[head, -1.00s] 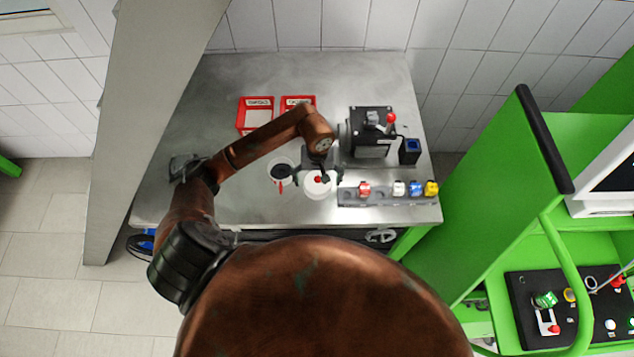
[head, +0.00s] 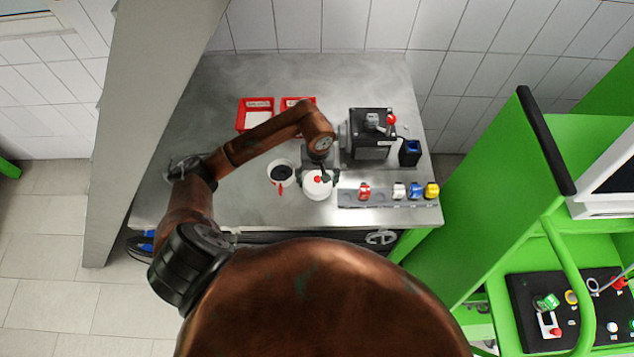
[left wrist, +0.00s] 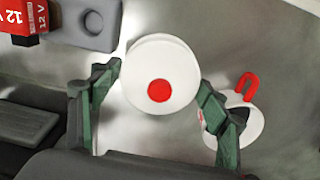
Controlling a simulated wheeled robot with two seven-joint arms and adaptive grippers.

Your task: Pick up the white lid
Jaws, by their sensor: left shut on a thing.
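The white lid (head: 318,190) is round with a red knob on top, at the front middle of the steel bench. It also shows in the left wrist view (left wrist: 150,55), with its red knob facing the camera. My left gripper (head: 319,177) is shut on the lid, one finger on each side of its rim. Its fingers also show in the left wrist view (left wrist: 157,83). I cannot tell whether the lid rests on something or is raised. My right gripper is not in view.
A white cup (head: 281,172) with a dark inside and red handle stands close left of the lid. A grey rail (head: 380,197) with coloured connectors lies right. The black pump unit (head: 370,135) and red trays (head: 255,114) stand behind.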

